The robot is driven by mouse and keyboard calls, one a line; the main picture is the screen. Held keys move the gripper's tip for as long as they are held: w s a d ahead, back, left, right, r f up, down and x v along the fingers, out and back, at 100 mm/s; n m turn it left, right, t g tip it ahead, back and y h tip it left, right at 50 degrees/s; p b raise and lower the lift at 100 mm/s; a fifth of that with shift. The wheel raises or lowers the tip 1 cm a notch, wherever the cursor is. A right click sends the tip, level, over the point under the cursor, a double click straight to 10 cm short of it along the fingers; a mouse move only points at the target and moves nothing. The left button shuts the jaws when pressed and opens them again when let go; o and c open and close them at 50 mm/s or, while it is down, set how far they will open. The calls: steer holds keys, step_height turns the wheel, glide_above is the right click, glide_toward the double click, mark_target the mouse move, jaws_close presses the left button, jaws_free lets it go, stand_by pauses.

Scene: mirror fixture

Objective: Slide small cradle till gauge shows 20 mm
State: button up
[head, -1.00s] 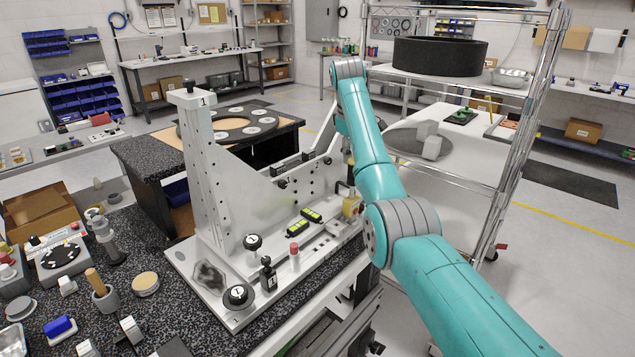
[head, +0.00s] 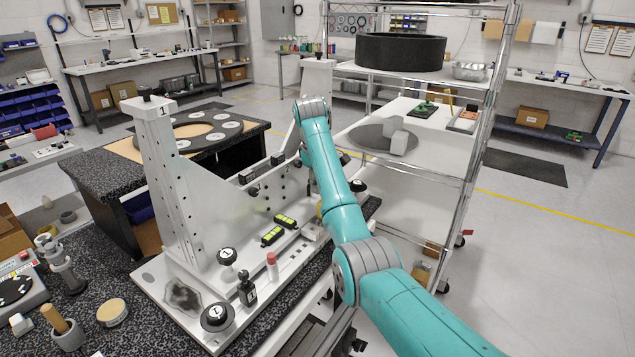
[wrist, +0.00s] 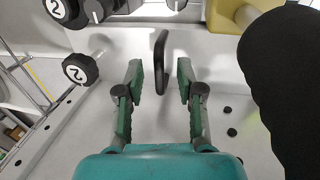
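The white mirror fixture (head: 172,165), with an upright marked 1, stands on the speckled bench in the head view. My gripper is hidden behind my arm there. In the wrist view my gripper (wrist: 159,72) is open, its two fingers apart. A thin black loop handle (wrist: 160,62) stands ahead, its near end in line with the gap between the fingertips; I cannot tell whether it belongs to the small cradle. Two yellow-and-black units (head: 279,229), possibly gauges, lie on the fixture base; no reading is legible. The small cradle cannot be clearly picked out.
Black knobs marked 2 (wrist: 80,68) are left of my fingers. A yellow block (wrist: 232,14) and a large dark rounded body (wrist: 290,75) are on the right. A red-capped cylinder (head: 272,265) and a black bottle (head: 247,290) stand on the fixture base. A wire rack (head: 478,140) stands right.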

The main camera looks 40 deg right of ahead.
steer(key=shift+d+f, duration=0.1)
steer(key=shift+f, duration=0.1)
jaws_close()
